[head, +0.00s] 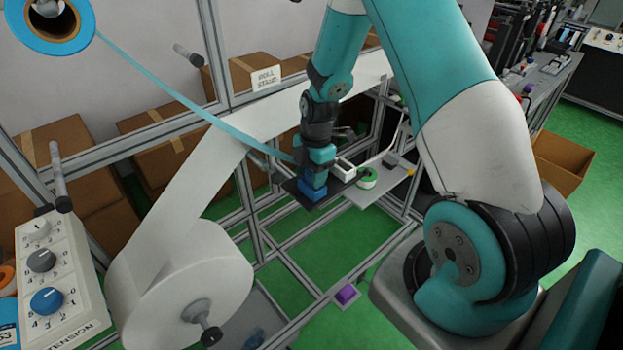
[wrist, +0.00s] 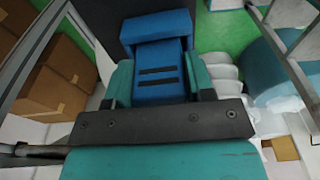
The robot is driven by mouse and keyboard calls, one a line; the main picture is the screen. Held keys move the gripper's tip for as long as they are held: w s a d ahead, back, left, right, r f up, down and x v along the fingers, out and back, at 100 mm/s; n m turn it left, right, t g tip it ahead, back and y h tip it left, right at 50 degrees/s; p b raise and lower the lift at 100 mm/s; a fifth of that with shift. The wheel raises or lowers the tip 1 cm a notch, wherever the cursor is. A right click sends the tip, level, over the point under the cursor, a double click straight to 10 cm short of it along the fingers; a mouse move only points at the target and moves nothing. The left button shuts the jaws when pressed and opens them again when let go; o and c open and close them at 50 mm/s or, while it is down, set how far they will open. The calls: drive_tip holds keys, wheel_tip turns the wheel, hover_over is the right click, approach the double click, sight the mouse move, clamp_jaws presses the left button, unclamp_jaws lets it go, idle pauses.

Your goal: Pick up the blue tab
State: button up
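The blue tab (head: 313,187) is a blocky blue piece at the lower end of my arm, just over a dark plate (head: 326,194). In the wrist view the blue tab (wrist: 158,28) has a wide far end and a narrower near part with two dark slots. My gripper (wrist: 161,82) has its teal fingers against both sides of the narrow part, with no clear gap. In the head view my gripper (head: 315,168) points down onto the tab. Whether the tab touches the plate is hidden.
A light-blue strip (head: 180,95) runs from a roll (head: 52,22) at upper left towards my gripper. A white web (head: 190,190) and roll (head: 190,285) stand left. Metal rails surround the spot.

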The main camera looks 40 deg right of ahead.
drive_tip(key=shift+c, duration=1.1)
drive_tip(key=shift+r, duration=0.15)
wheel_tip(320, 180, up, 20)
drive_tip(key=b, duration=0.3)
